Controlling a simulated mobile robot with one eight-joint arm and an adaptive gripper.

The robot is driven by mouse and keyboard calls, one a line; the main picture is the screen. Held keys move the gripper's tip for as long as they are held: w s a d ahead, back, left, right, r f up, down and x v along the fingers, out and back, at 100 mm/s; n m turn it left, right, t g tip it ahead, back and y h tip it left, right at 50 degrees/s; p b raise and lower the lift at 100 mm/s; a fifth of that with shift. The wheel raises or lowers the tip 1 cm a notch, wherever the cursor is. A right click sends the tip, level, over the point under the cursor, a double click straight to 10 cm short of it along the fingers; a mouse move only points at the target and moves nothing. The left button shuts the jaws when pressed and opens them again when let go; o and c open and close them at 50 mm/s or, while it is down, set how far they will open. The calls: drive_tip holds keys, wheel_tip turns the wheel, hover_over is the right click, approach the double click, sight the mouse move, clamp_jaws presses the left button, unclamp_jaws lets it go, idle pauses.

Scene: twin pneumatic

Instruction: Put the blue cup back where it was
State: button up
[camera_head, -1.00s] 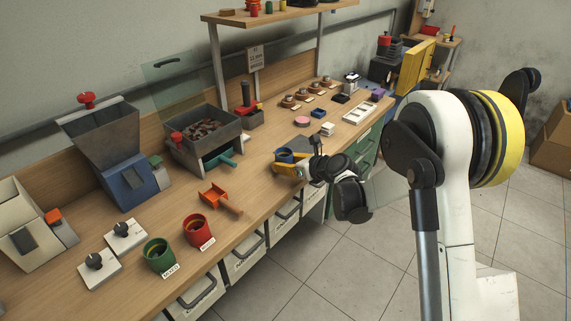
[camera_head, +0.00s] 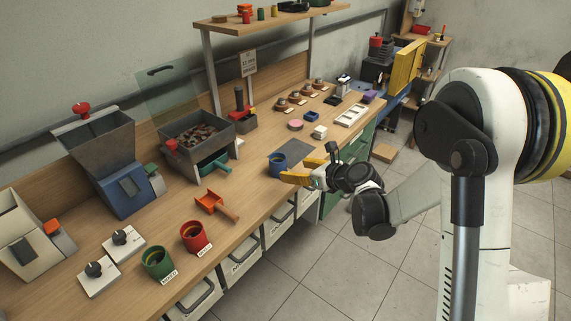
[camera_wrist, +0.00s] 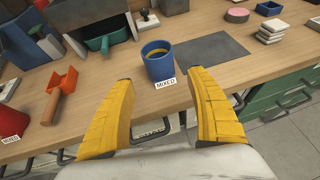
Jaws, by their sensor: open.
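The blue cup (camera_head: 277,163) stands upright on the workbench (camera_head: 254,194), near its front edge, just left of a dark grey mat. In the wrist view the blue cup (camera_wrist: 159,62) has a white label reading MIXED (camera_wrist: 165,84) at its foot and something yellowish inside. My gripper (camera_head: 298,170) is open, with its yellow fingers pointing toward the cup. In the wrist view my gripper (camera_wrist: 165,100) has the cup ahead of and between its fingertips, with a gap, not touching it. In the head view the fingers partly overlap the cup's right side.
The dark grey mat (camera_wrist: 210,47) lies right of the cup. A red cup (camera_head: 195,237), a green cup (camera_head: 157,262) and an orange scoop (camera_head: 216,206) stand to the left. A teal scoop (camera_wrist: 106,40) lies behind, below the grey bin (camera_head: 196,137). Small blocks and a pink disc (camera_head: 295,125) lie farther right.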

drive_tip(key=d+r+m+t, duration=0.3)
drive_tip(key=r+m, duration=0.2)
drive_tip(key=r, duration=0.4)
drive_tip(key=d+r+m+t, duration=0.2)
drive_tip(key=r+m+t, duration=0.15)
drive_tip(key=r, duration=0.55)
drive_tip(key=s+d+r+m+t+h, duration=0.1)
drive_tip(key=s+d+r+m+h, duration=0.35)
drive_tip(key=d+m, duration=0.35)
drive_tip(key=s+d+r+m+t+h, duration=0.1)
drive_tip(key=s+d+r+m+h, duration=0.35)
drive_tip(key=m, duration=0.65)
drive_tip(key=s+d+f+m+g+h, duration=0.3)
drive_tip(key=s+d+f+m+g, duration=0.2)
drive_tip(key=s+m, duration=0.35)
drive_tip(key=s+a+f+m+g+y, duration=0.1)
drive_tip(key=s+a+f+m+g, duration=0.2)
drive_tip(key=s, duration=0.4)
drive_tip(key=s+a+f+m+g+y, duration=0.2)
drive_tip(key=s+a+f+m+g, duration=0.1)
drive_tip(key=s+f+m, duration=0.2)
drive_tip(key=s+f, duration=0.2)
drive_tip(key=s, duration=0.1)
drive_tip(key=shift+s+a+f, duration=0.15)
drive_tip(key=shift+a+f, duration=0.1)
drive_tip(key=shift+f, duration=0.1)
